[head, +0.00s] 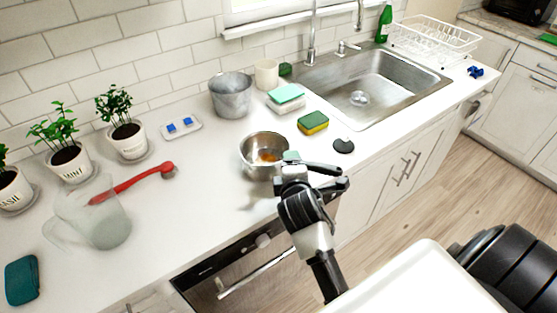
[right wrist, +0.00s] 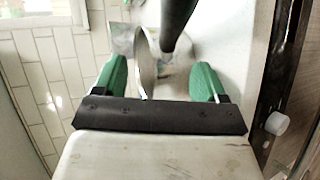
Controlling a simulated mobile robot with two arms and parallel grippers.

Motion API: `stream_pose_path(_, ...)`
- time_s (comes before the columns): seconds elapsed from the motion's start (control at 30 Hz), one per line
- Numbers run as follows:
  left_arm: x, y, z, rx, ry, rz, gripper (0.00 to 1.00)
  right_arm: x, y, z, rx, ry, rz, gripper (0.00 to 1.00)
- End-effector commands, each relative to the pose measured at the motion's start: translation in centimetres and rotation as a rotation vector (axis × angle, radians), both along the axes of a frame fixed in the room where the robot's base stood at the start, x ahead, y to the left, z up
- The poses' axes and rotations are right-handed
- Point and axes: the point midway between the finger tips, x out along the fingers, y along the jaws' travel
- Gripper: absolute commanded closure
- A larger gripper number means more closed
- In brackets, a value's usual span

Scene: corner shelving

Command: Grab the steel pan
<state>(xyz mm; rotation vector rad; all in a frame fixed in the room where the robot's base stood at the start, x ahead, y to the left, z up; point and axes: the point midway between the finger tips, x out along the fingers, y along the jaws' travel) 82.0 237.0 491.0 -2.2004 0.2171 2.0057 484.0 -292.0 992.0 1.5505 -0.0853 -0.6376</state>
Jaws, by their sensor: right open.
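The steel pan (head: 256,168) stands on the white counter in the head view, a round shiny vessel with something orange inside. My right gripper (head: 292,168) is at its right side, close to the rim, with a green fingertip showing. In the right wrist view my right gripper (right wrist: 158,82) is open, its two green fingertips wide apart. A curved steel edge (right wrist: 146,65), which looks like the pan, lies between them. A dark bar (right wrist: 178,18) also runs between them; I cannot tell if it is the pan's handle. Contact is unclear. My left gripper is not in view.
A grey metal pot (head: 231,97), sponges (head: 313,122) and a black round item (head: 344,146) stand near the pan. The sink (head: 375,82) is to the right. A clear jug (head: 95,220), red-handled utensil (head: 135,182) and potted herbs are left.

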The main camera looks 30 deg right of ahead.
Motion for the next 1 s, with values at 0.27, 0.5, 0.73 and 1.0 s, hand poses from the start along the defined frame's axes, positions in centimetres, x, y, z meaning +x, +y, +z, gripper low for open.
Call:
stream_pose_path(0.27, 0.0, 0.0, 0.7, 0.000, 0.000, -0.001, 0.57, 3.1, -1.2, -1.8, 0.001, 0.000, 0.000, 0.28)
stream_pose_path(0.5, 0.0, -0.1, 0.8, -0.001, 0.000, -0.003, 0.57, 3.9, -1.6, -2.3, 0.002, 0.001, 0.000, 0.28)
stream_pose_path(0.73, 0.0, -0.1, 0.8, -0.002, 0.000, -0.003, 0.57, 3.8, -1.6, -2.3, 0.002, 0.001, 0.000, 0.43)
stream_pose_path(1.0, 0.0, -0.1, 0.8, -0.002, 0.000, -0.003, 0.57, 3.8, -1.6, -2.3, 0.002, 0.002, 0.000, 0.85)
